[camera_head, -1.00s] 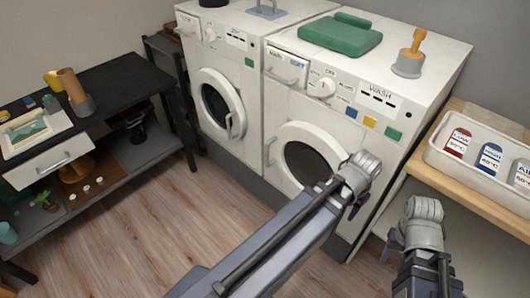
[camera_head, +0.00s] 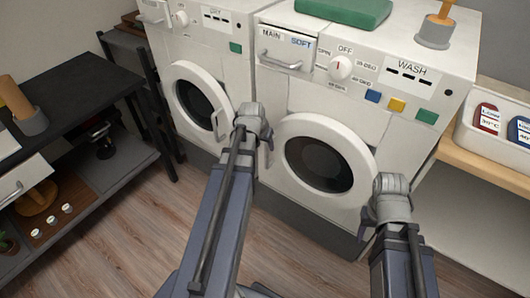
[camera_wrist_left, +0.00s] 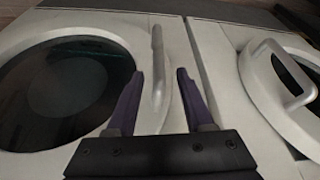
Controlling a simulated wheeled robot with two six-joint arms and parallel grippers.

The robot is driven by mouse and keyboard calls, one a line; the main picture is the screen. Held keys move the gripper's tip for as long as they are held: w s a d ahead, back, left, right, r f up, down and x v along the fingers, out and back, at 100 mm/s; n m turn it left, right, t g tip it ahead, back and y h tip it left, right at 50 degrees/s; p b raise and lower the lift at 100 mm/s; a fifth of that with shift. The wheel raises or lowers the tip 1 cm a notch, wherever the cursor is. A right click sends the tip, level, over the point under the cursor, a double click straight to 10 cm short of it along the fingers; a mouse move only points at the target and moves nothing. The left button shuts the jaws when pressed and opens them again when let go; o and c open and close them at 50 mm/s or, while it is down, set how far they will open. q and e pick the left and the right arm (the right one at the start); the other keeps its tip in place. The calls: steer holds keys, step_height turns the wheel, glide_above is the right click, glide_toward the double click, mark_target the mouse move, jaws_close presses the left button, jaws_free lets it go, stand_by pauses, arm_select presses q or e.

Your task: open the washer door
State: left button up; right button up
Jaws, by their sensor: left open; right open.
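The white washer (camera_head: 345,105), marked WASH, stands on the right with its round door (camera_head: 366,148) closed. The washer door also shows on the left of the left wrist view (camera_wrist_left: 145,118), where the picture is upside down. Its upright bar handle (camera_wrist_left: 158,50) lies between the two fingers of my left gripper (camera_wrist_left: 160,74), which is open and not clamped on it. In the head view my left arm mostly hides that handle. My right gripper (camera_head: 368,226) is open in front of the washer's lower right; its fingers are partly hidden.
The dryer (camera_head: 215,47) stands left of the washer; its door handle (camera_wrist_left: 290,88) is near my left gripper. A black shelf table (camera_head: 80,100) is at left. A wooden shelf (camera_head: 490,171) with a white bin is at right. Wood floor is open in front.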

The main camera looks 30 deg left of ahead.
arm_select(q)
steer(key=shift+b+x, duration=3.55)
steer(key=shift+x, duration=0.3)
steer(key=shift+s+d, duration=0.1)
jaws_close()
